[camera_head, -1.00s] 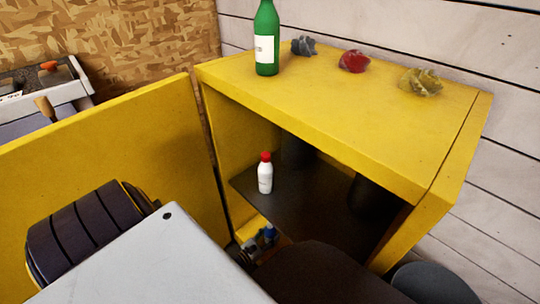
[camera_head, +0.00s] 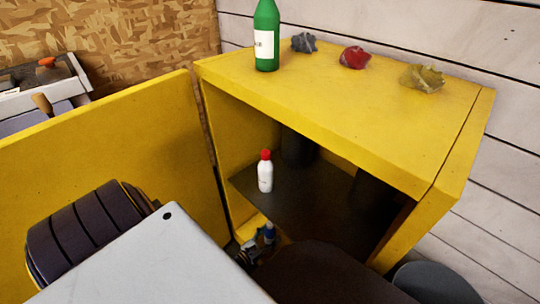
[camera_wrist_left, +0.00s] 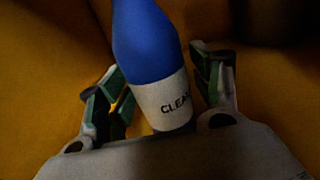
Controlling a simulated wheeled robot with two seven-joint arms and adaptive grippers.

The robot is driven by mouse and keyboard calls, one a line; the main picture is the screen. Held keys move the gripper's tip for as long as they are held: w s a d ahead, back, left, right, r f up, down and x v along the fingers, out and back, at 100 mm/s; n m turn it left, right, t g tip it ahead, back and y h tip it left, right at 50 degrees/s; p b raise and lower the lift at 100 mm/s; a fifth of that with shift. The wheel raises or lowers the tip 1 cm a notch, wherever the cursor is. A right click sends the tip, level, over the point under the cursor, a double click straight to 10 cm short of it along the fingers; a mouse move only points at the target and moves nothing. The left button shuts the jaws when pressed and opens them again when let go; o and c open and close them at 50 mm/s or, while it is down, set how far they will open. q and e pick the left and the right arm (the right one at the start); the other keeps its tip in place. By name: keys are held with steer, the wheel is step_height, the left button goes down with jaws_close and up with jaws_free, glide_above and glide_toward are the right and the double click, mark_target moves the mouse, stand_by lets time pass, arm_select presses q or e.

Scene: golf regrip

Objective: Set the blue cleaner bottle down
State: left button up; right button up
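The blue cleaner bottle (camera_head: 269,233) stands low in the yellow cabinet, at the front of its bottom compartment beneath the dark shelf. It is small and partly hidden in the head view. In the left wrist view the blue bottle (camera_wrist_left: 150,45), with a white label reading "CLEA…", lies between the fingers of my left gripper (camera_wrist_left: 158,88). The fingers are spread, with narrow gaps beside the bottle. In the head view my left gripper (camera_head: 247,253) is just left of the bottle. The bottle's base is hidden. My right gripper is not in view.
A white bottle with a red cap (camera_head: 265,172) stands on the dark shelf (camera_head: 300,205). A green bottle (camera_head: 266,38) and crumpled grey, red and yellow pieces sit on the cabinet top (camera_head: 340,105). The open yellow door (camera_head: 120,135) stands at left.

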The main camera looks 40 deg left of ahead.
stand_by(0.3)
arm_select(q)
steer(key=shift+r, duration=0.1)
steer(key=s+a+p, duration=0.1)
steer(key=s+p, duration=0.1)
steer(key=s, duration=1)
stand_by(0.8)
